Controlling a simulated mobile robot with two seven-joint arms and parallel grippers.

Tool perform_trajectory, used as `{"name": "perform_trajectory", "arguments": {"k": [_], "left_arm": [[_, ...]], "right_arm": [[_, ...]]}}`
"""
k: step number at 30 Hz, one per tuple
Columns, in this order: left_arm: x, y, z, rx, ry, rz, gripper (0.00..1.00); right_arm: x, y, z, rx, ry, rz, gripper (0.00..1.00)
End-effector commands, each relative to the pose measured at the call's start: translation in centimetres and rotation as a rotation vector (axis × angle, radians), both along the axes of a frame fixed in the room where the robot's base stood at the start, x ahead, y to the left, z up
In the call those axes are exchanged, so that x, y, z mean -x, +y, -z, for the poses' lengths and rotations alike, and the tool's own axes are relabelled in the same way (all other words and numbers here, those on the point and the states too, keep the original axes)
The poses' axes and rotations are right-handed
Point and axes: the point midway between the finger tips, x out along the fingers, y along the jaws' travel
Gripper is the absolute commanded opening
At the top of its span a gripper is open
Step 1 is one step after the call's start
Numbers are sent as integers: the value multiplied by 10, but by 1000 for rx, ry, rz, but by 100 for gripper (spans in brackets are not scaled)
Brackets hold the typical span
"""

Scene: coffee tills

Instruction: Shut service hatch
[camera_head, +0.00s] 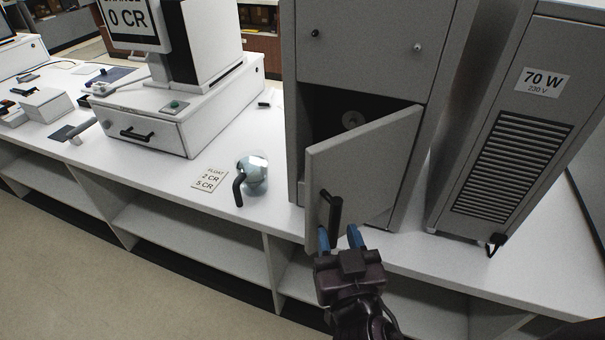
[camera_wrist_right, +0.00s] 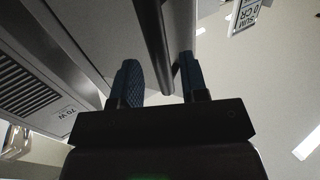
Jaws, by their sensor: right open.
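The service hatch (camera_head: 369,165) is a grey door on the front of a tall grey cabinet (camera_head: 366,42). It stands partly open, its free edge swung out to the left, with the dark inside showing behind it. A black bar handle (camera_head: 331,211) is on its outer face. My right gripper (camera_head: 341,236) is open at the lower end of the handle. In the right wrist view, the handle (camera_wrist_right: 153,45) runs between the two blue fingers (camera_wrist_right: 158,82), and contact cannot be told. My left gripper is not in view.
A metal jug (camera_head: 254,174) with a black handle and a float card (camera_head: 210,179) are on the white counter left of the cabinet. A till (camera_head: 180,112) stands farther left. A vented grey 70 W unit (camera_head: 515,130) stands close on the right.

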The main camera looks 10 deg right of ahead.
Motion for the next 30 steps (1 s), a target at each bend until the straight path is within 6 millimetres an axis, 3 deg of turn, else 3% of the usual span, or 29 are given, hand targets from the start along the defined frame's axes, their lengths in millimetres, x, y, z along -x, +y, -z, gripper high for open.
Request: {"name": "perform_trajectory", "arguments": {"k": [6, 15, 30], "left_arm": [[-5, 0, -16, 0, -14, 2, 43], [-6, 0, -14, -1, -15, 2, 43], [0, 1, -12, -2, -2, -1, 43]], "right_arm": [[-27, -2, -2, 2, -2, -1, 40], [-25, -3, 1, 1, 2, 0, 0], [-58, 11, 0, 0, 0, 1, 0]]}}
